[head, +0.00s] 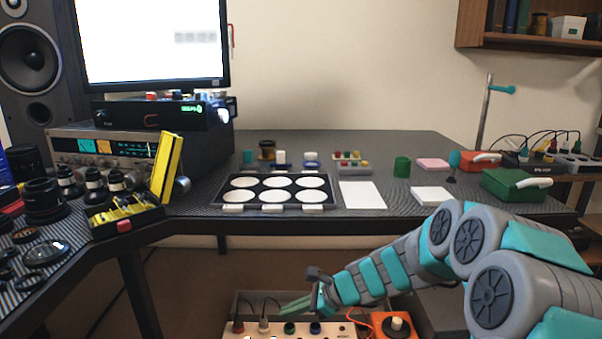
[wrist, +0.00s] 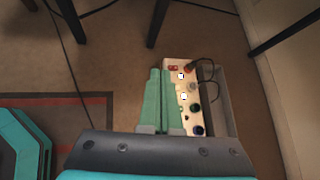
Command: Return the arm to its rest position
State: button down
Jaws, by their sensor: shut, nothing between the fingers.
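My gripper (head: 297,306) is at the end of my teal and grey arm, low in front of the desk in the head view. In the wrist view its green fingers (wrist: 159,75) lie together, shut, with nothing between them. They point out over the floor. Just beside them in the wrist view is a cream panel with knobs and plugged cables (wrist: 185,92). The same panel (head: 262,328) shows at the bottom of the head view, below the fingers. I cannot tell whether the fingers touch it.
The desk (head: 390,140) holds a black tray with white discs (head: 228,182), a white sheet (head: 362,195) and a green box (head: 512,186). An orange device (head: 380,325) is near my arm. Table legs (wrist: 158,22) stand ahead.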

jog(key=s+d+r+n+g+h, duration=0.1)
jog(key=s+r+n+g, duration=0.1)
jog(key=s+n, duration=0.5)
jog(key=s+d+r+n+g+h, duration=0.1)
jog(key=s+r+n+h, duration=0.15)
jog(key=s, duration=0.75)
jog(key=s+d+n+g+h, duration=0.1)
jog(key=s+d+n+h, duration=0.2)
jog(key=s+d, duration=0.4)
jog(key=s+d+r+n+h, duration=0.1)
jog(key=s+d+n+h, duration=0.2)
jog(key=s, duration=1)
jog(key=d+n, duration=0.3)
jog(key=d, duration=0.2)
jog(key=shift+d+g+p, duration=0.3)
jog(key=shift+g+p, duration=0.05)
jog(key=shift+g, duration=0.05)
jog(key=c, duration=1.5)
grip_release()
